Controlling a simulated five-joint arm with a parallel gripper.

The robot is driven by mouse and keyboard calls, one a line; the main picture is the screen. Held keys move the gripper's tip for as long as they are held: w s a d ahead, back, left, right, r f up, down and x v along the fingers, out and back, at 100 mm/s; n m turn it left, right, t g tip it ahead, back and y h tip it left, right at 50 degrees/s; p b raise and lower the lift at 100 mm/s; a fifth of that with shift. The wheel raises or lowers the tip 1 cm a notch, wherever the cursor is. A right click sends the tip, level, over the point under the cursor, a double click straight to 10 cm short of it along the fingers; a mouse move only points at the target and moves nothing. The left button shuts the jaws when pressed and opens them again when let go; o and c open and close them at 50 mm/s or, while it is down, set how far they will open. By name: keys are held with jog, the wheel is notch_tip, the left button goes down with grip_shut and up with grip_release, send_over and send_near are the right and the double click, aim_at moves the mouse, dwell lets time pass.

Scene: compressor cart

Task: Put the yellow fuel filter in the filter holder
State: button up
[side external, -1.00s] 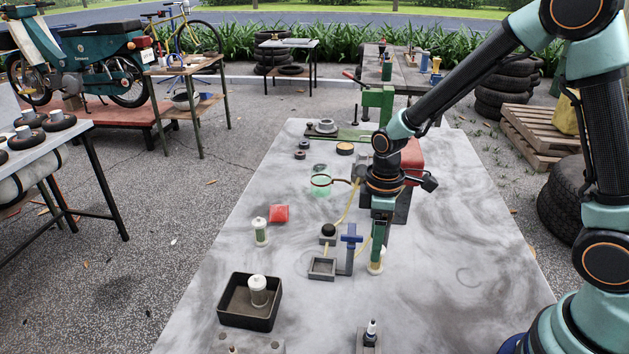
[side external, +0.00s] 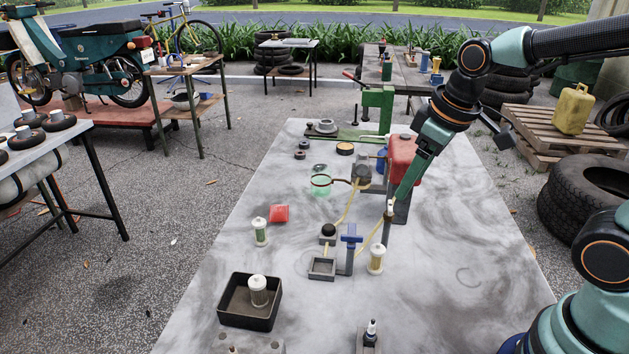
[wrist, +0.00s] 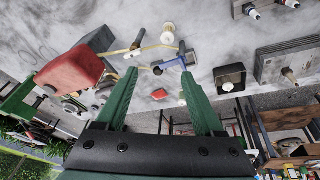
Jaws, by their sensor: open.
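The yellow fuel filter (side external: 376,260) stands upright on the table, right of the blue filter holder (side external: 350,237) on its dark post. The filter also shows in the wrist view (wrist: 168,35), above the blue holder (wrist: 180,59). My gripper (side external: 390,208) is open, tilted, above and behind the filter, apart from it. In the wrist view its two green fingers (wrist: 158,79) are spread with nothing held between them. A yellow hose passes close to the fingertips in the side view; I cannot tell whether they touch.
A black tray (side external: 232,318) with a pale filter stands front left. A small square tray (side external: 322,277) sits beside the holder. A red box (side external: 403,157) is behind my gripper.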

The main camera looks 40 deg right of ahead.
jog(key=s+r+m+t, duration=0.1)
jog(key=s+r+m, duration=0.1)
jog(key=shift+s+d+r+m+t, duration=0.25)
jog(key=shift+s+d+m+t, duration=0.05)
jog(key=shift+s+d+t, duration=0.1)
jog(key=shift+o, duration=0.4)
jog(key=shift+s+r+m, duration=0.15)
jog(key=shift+s+m, duration=0.1)
jog(key=shift+m, duration=0.05)
jog(key=n+g, duration=0.5)
jog(key=n, duration=1.4)
send_over(379, 244)
notch_tip(379, 244, down, 11)
jog(key=shift+s+f, duration=0.1)
notch_tip(379, 244, down, 12)
jog(key=shift+r, duration=0.1)
grip_shut()
